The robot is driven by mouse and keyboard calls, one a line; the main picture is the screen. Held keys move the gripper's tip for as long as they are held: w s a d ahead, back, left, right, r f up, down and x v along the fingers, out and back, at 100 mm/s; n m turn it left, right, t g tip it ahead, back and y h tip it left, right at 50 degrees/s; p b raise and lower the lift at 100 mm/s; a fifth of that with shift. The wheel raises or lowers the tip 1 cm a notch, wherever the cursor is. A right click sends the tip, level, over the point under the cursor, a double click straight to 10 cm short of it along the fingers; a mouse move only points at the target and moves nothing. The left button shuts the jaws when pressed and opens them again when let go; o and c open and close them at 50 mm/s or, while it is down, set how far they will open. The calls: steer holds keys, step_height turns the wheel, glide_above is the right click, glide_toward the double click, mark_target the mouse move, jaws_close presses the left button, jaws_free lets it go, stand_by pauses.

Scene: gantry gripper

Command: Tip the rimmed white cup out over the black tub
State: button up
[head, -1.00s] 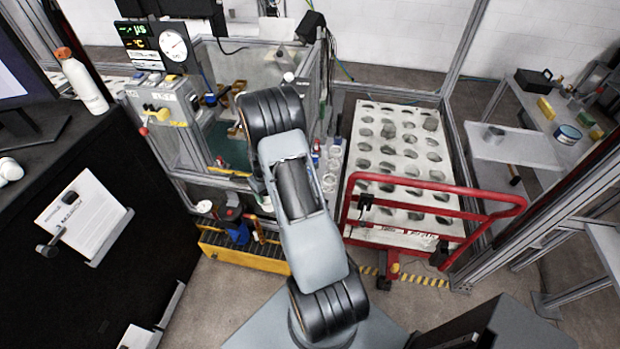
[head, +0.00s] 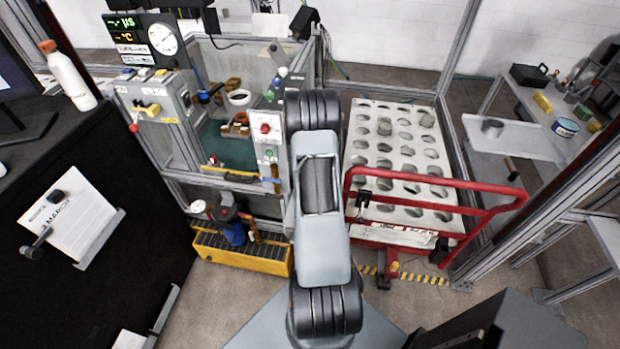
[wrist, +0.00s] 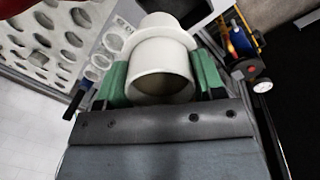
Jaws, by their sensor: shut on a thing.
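The rimmed white cup (wrist: 160,53) shows in the wrist view, with a wide flange around it and a dark hollow end turned toward the camera. My gripper (wrist: 162,74) is shut on it, with a green finger pad on each side. In the head view my own arm hides the gripper and the cup. I cannot pick out the black tub for certain in either view. What the cup holds cannot be made out.
A white plate with many holes (head: 398,168) stands right of my arm, behind a red rail (head: 440,185). A control box with a red button (head: 266,130) and a yellow crate (head: 262,262) are to the left. Clear round vessels (wrist: 103,60) show beside the gripper.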

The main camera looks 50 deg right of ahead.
steer(key=shift+f+h+b, duration=0.7)
steer(key=shift+b, duration=1.45)
steer(key=f+h+b, duration=0.1)
steer(key=h+b, duration=0.1)
steer(key=b, duration=0.6)
steer(key=shift+f+g, duration=0.25)
steer(key=shift+g, duration=0.15)
steer(key=shift+f+h+b, duration=0.25)
steer(key=shift+h+b, duration=0.15)
steer(key=shift+b, duration=0.85)
steer(key=shift+b, duration=0.45)
